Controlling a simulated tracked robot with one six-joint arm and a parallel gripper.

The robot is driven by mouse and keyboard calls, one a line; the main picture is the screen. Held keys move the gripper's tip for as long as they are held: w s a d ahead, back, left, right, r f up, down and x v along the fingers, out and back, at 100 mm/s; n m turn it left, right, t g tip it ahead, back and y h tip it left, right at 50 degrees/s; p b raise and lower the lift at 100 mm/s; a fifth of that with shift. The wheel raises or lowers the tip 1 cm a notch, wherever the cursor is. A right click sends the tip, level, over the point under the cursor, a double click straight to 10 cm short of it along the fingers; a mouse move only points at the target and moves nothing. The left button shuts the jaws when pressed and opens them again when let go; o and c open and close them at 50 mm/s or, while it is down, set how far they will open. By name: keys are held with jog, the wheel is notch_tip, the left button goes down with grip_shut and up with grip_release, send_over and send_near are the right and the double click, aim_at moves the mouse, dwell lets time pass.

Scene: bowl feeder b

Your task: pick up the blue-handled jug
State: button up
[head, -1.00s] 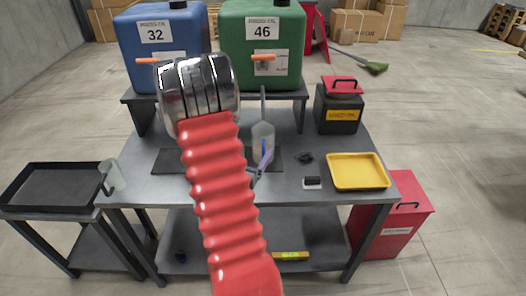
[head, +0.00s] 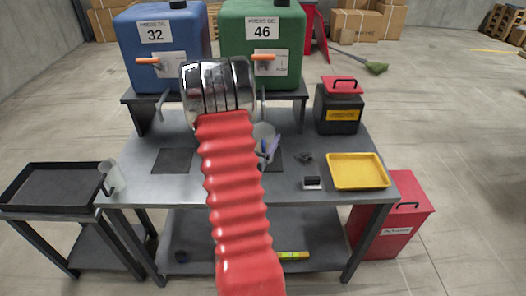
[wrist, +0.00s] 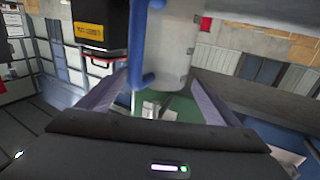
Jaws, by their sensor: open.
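The blue-handled jug is a pale, translucent container (head: 264,129) standing on the grey workbench below the green canister; my arm hides part of it. In the wrist view the jug (wrist: 176,50) is close ahead, with its blue handle (wrist: 138,50) on its left side. My gripper (wrist: 160,88) is open, its two purple-grey fingers pointing toward the jug, handle and lower body between their lines. I cannot tell whether a finger touches it. In the head view my gripper (head: 269,150) shows only partly beside my red arm, near the jug.
A blue canister (head: 160,45) and a green canister (head: 270,35) stand on a raised shelf behind. A black box (head: 338,112) and a yellow tray (head: 358,170) are to the right.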

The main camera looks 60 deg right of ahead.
aim_at(263, 133)
jog(key=d, duration=0.2)
jog(key=shift+w+d, duration=0.1)
jog(key=shift+d, duration=0.2)
jog(key=shift+c, duration=0.5)
jog(key=c, duration=1.6)
jog(key=shift+o, duration=0.2)
